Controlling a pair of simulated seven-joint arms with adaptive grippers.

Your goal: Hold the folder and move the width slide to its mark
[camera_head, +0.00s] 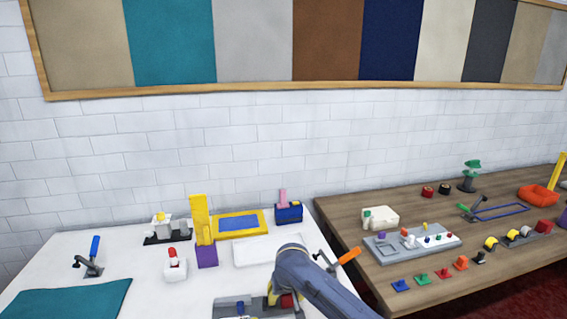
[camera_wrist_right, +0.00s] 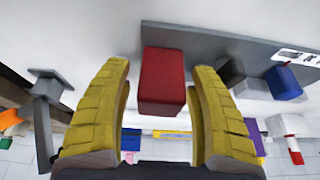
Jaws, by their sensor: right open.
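A grey fixture (camera_head: 228,300), which looks like the folder, lies at the front of the white table, partly cut off by the lower edge. It carries a blue block (camera_head: 240,309) and a red block (camera_head: 287,300). In the right wrist view the red block (camera_wrist_right: 162,80) stands between the two yellow fingers of my right gripper (camera_wrist_right: 160,66). The fingers are open, with a gap visible on the left side. The blue block (camera_wrist_right: 284,82) and a white printed label (camera_wrist_right: 298,56) sit further right on the grey plate (camera_wrist_right: 215,45). I cannot tell which part is the width slide. My left gripper is out of view.
An orange-handled clamp (camera_head: 348,256) stands right of my right arm. A blue-handled clamp (camera_head: 94,246) and teal mat (camera_head: 70,300) are at left. A yellow post on a purple block (camera_head: 206,256) and a white slab (camera_head: 262,250) stand behind. A wooden table (camera_head: 345,215) is at right.

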